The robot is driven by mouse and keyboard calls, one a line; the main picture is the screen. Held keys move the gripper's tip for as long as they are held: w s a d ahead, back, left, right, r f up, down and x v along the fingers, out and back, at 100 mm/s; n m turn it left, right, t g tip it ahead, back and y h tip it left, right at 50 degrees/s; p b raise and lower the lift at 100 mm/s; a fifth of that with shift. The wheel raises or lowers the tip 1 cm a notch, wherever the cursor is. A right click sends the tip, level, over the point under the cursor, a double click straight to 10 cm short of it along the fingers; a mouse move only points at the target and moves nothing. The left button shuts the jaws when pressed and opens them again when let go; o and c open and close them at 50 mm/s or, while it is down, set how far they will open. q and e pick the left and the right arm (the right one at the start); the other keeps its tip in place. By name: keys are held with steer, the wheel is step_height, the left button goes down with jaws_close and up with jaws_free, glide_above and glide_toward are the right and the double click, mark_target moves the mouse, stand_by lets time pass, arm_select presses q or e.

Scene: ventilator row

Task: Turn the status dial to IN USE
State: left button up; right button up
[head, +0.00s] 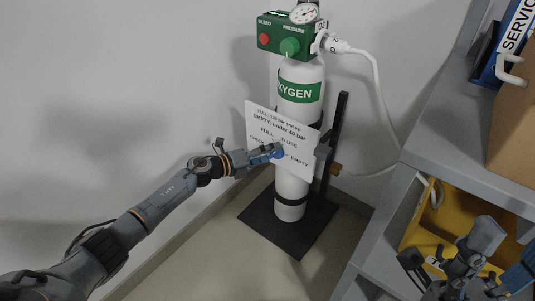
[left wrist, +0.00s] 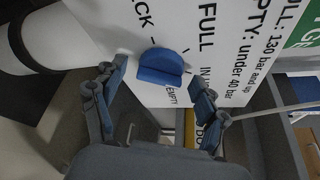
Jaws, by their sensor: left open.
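The status dial is a blue knob (left wrist: 160,66) on a white sign (left wrist: 105,25) with the words FULL, IN USE, EMPTY and CHECK around it. I cannot tell which word it points to. In the head view the sign (head: 262,117) hangs on the front of the oxygen cylinder (head: 291,188), and the knob is largely hidden by my fingers. My left gripper (head: 272,150) is open in front of the sign. In the left wrist view its fingers (left wrist: 158,82) stand on either side of the knob, apart from it. My right gripper (head: 470,262) is at the lower right, its jaws unclear.
A green block (head: 287,38) with a gauge and a white hose tops the cylinder. A black stand with a base plate (head: 262,223) holds it. A grey shelf (head: 425,150) with a yellow bin (head: 427,222) and a cardboard box (head: 515,125) stands right. Wall behind, free floor left.

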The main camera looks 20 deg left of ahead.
arm_select(q)
steer(key=shift+a, duration=0.1)
steer(key=v, duration=1.2)
